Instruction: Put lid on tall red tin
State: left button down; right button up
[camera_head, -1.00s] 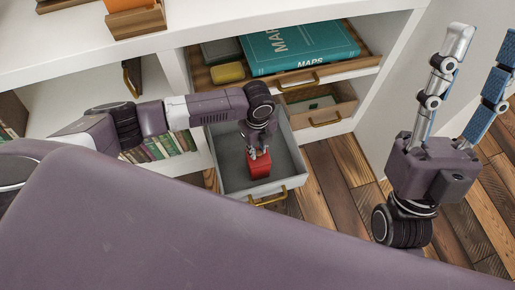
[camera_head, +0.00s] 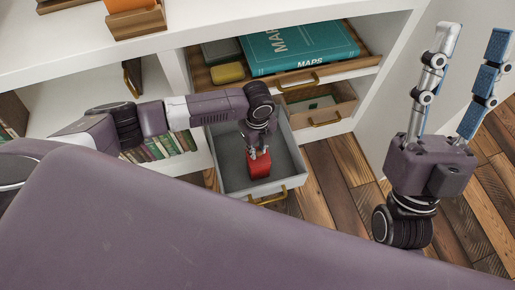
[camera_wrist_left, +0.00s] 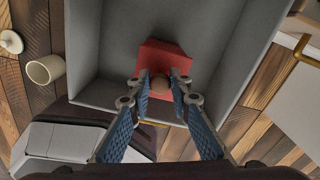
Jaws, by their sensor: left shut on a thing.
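A red tin (camera_head: 258,167) shows inside the open grey drawer, under my left gripper (camera_head: 256,151). In the left wrist view, the red tin (camera_wrist_left: 163,53) has squared edges, and a round brown knob (camera_wrist_left: 160,85) is on its near side. The fingertips of my left gripper (camera_wrist_left: 160,88) are closed on this knob from both sides. I cannot tell where lid and tin meet, or whether the lid is seated. The fingers hide part of the red surface. My right gripper (camera_head: 468,48) is raised at the right, open and empty.
A cream cup (camera_wrist_left: 45,69) and a cream round piece (camera_wrist_left: 11,41) lie on the plank floor.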

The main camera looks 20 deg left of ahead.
pick_arm(q)
jog(key=c, duration=1.2)
grip_release()
